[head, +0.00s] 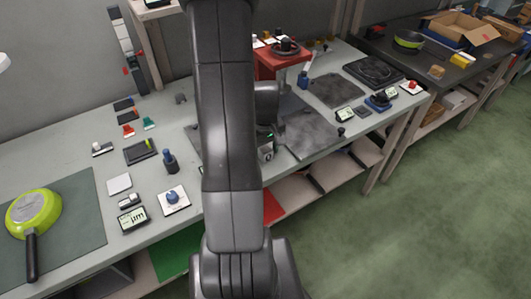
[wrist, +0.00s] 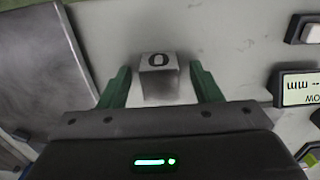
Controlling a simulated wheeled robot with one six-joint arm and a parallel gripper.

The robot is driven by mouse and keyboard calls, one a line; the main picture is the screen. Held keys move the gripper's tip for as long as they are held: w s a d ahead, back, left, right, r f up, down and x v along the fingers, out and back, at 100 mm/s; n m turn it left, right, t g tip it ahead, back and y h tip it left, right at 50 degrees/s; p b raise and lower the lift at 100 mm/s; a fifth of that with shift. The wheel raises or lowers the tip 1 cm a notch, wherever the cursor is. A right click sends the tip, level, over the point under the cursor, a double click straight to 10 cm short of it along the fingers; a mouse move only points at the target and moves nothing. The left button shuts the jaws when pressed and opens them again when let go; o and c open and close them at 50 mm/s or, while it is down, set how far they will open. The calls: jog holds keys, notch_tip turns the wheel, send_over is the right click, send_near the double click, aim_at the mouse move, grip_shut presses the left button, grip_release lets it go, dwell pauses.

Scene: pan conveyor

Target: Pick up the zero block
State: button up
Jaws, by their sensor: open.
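The zero block (wrist: 158,84) is a small grey cube with a dark "0" on its top face, standing on the grey work surface in the wrist view. My gripper (wrist: 160,70) is open, with one green finger on each side of the block. Gaps show between the block and both fingers, so neither appears to touch it.
In the head view, a green pan (head: 33,212) rests on a mat at the left. A blue-knobbed device (head: 172,198) and a "µm" display (head: 133,218) stand near the front edge. A red stand (head: 280,63) is behind.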

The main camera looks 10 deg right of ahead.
grip_shut()
jog(key=shift+r, duration=0.1)
